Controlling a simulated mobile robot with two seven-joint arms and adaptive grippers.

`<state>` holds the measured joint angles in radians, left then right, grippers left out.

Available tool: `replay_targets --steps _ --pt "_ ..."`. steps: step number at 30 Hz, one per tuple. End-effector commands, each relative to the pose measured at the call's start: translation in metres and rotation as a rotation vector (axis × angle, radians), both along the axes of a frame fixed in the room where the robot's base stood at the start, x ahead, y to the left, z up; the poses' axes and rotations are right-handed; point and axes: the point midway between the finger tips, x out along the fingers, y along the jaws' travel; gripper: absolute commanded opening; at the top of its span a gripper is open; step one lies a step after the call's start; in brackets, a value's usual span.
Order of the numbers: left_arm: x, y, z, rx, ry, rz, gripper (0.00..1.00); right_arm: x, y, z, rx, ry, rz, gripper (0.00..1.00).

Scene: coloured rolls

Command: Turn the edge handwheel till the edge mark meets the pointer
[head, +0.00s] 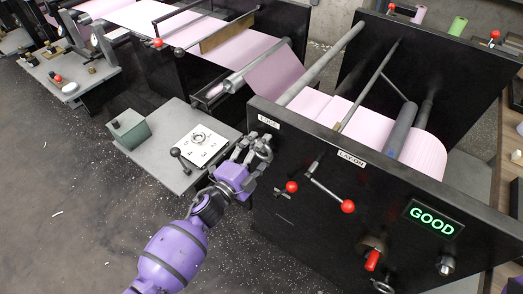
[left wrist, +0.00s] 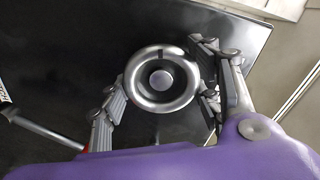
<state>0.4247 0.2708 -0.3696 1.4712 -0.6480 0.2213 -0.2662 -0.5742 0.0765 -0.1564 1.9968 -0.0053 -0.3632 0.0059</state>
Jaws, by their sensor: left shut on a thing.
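The edge handwheel (left wrist: 162,80) is a shiny metal ring with a round hub, on the black side panel below the "EDGE" label (head: 268,121). A short dark mark (left wrist: 160,55) shows on the wheel's rim at the top in the left wrist view. I cannot make out a pointer in either view. My left gripper (head: 256,154) is shut on the handwheel, with its grey fingers on opposite sides of the rim. In the head view the fingers hide most of the wheel. My right gripper is not in view.
Right of the wheel are a red-knobbed lever (head: 346,206) under the "LAYON" label (head: 352,159), a red handle (head: 372,260) and a green "GOOD" display (head: 433,218). A grey side table (head: 168,170) stands left of the panel. Pink web runs behind it.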

Motion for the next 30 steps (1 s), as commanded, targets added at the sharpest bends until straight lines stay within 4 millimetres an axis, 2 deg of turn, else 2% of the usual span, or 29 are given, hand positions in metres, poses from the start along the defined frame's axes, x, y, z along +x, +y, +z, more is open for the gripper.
replay_targets --steps 12,30 --pt "-0.0015 -0.0012 -0.003 0.179 -0.128 -0.004 0.32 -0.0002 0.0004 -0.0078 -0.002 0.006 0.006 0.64" --pt "-0.0014 -0.0009 -0.0033 0.214 -0.152 -0.003 0.32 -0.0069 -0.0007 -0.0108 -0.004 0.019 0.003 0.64"
